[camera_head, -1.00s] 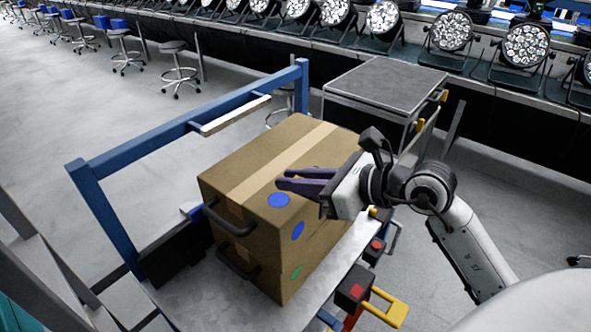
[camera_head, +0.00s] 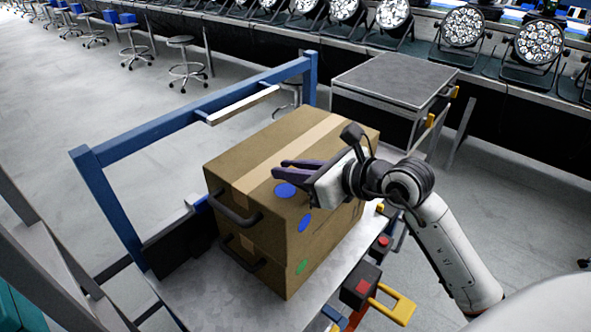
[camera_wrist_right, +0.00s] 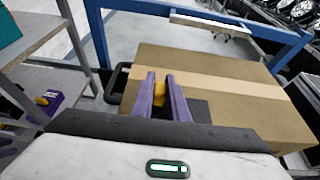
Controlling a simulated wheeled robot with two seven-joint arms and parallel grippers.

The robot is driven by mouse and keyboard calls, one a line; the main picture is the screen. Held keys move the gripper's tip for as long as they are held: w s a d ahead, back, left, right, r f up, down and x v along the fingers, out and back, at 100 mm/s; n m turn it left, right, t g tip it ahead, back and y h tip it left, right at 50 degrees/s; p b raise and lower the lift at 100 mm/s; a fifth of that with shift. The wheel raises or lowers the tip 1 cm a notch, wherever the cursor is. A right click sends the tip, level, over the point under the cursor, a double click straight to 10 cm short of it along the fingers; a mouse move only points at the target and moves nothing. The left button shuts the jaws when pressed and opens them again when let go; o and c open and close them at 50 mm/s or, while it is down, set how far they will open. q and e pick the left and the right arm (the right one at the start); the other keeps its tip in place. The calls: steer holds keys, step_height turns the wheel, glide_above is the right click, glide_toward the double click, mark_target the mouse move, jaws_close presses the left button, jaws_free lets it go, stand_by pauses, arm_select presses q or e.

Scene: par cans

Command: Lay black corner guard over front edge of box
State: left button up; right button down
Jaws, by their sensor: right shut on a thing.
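A brown cardboard box (camera_head: 265,200) with black handles and blue and green stickers stands on a grey cart deck. It also shows in the wrist view (camera_wrist_right: 235,90). My right gripper (camera_head: 281,168) is over the box's top near its sticker-side edge; its purple fingers point left. In the wrist view the right gripper (camera_wrist_right: 162,77) is shut, with a small yellow-orange part between its fingers. A flat black piece, apparently the corner guard (camera_wrist_right: 200,110), shows beside and behind the fingers. Most of it is hidden, and I cannot tell whether it touches the box. My left gripper is not seen.
A blue frame (camera_head: 180,118) with a pale bar borders the cart behind the box. A red-and-black switch with a yellow guard (camera_head: 398,308) is at the cart's near edge. A grey-topped case (camera_head: 395,80) stands behind. Bare deck (camera_head: 225,300) lies in front.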

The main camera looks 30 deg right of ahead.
mark_target(286, 189)
steer(key=shift+w+a+f+b, duration=0.1)
steer(key=shift+w+f+b, duration=0.1)
steer(key=shift+f+b, duration=0.4)
steer(key=shift+w+f+b, duration=0.2)
steer(key=shift+f+b, duration=0.15)
steer(key=shift+f, duration=0.4)
steer(key=shift+w+a+f, duration=0.1)
steer(key=shift+w, duration=0.05)
steer(key=c, duration=1.7)
jaws_free()
steer(key=shift+o, duration=0.2)
steer(key=b+v, duration=0.1)
steer(key=v, duration=0.9)
